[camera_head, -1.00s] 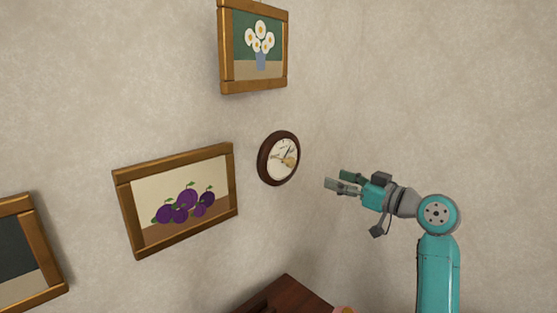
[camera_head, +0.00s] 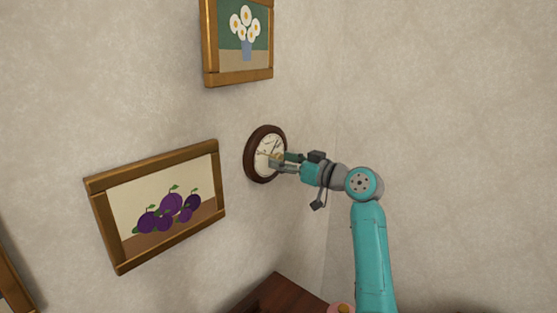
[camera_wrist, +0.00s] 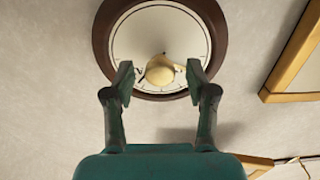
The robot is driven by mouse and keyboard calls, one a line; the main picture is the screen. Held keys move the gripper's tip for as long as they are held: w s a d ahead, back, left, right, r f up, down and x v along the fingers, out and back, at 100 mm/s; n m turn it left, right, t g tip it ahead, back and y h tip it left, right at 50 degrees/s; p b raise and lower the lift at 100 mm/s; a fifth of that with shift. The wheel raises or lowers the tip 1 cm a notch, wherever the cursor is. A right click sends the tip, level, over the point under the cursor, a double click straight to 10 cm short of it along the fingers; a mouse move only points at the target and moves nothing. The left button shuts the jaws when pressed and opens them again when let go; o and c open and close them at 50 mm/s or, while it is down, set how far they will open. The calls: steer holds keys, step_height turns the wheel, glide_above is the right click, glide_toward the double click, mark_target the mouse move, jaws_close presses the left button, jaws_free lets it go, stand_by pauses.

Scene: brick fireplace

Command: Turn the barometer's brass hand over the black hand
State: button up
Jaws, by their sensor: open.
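The barometer (camera_head: 250,153) is a round dial with a dark brown rim and a cream face, hung on the wall. In the wrist view its rim (camera_wrist: 104,30) fills the top middle. A pale brass knob (camera_wrist: 160,69) stands at the dial's centre, with a brass-coloured hand (camera_wrist: 180,68) reaching to its right. A small dark mark, perhaps part of the black hand (camera_wrist: 139,72), shows left of the knob. My gripper (camera_head: 279,161) is at the dial's right side in the head view. In the wrist view my gripper (camera_wrist: 158,76) is open, one finger on each side of the knob, apart from it.
A flower picture (camera_head: 210,47) hangs above the barometer and a plum picture (camera_head: 102,222) hangs lower left. A dark wooden surface (camera_head: 278,292) is below. A picture frame (camera_wrist: 292,58) is at right in the wrist view. The wall at right is bare.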

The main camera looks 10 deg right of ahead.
steer(key=shift+x, duration=0.95)
jaws_close()
